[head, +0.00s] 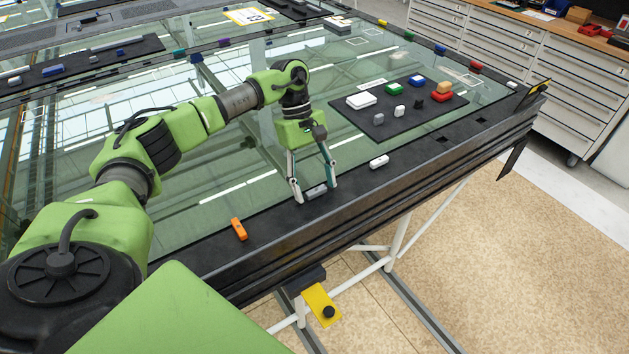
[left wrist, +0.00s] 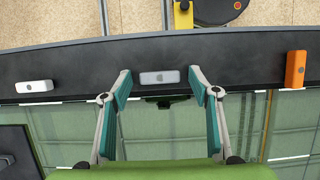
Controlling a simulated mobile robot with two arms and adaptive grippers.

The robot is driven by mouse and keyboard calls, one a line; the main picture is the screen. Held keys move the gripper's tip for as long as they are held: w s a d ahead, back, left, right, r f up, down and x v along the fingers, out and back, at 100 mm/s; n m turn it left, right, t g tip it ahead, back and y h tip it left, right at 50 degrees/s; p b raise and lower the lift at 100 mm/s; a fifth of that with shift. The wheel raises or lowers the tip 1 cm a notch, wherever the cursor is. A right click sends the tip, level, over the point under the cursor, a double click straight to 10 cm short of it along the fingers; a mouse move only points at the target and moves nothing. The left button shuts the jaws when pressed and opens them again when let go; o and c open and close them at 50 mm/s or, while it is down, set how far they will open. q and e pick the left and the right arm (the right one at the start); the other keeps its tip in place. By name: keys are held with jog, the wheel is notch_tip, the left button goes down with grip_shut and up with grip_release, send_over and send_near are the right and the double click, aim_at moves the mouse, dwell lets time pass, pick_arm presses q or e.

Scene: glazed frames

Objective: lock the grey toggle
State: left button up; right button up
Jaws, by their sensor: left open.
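The grey toggle (head: 317,191) is a small block on the dark frame edge of the glazed table. Its long side runs along the edge. In the left wrist view the grey toggle (left wrist: 159,78) lies between my fingertips, with a gap on each side. My left gripper (head: 315,190) points down over it, open, one finger at each end of the toggle. In the left wrist view the left gripper (left wrist: 159,73) holds nothing. I cannot tell how far the fingertips are above the frame. My right gripper is not in view.
An orange toggle (head: 239,229) stands turned across the frame to the left. A white toggle (head: 379,162) lies along the frame to the right. A black mat (head: 386,131) with several coloured blocks lies on the glass. A yellow bracket (head: 321,305) sits below the edge.

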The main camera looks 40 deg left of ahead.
pick_arm(q)
jog(key=shift+c, duration=0.5)
jog(key=c, duration=1)
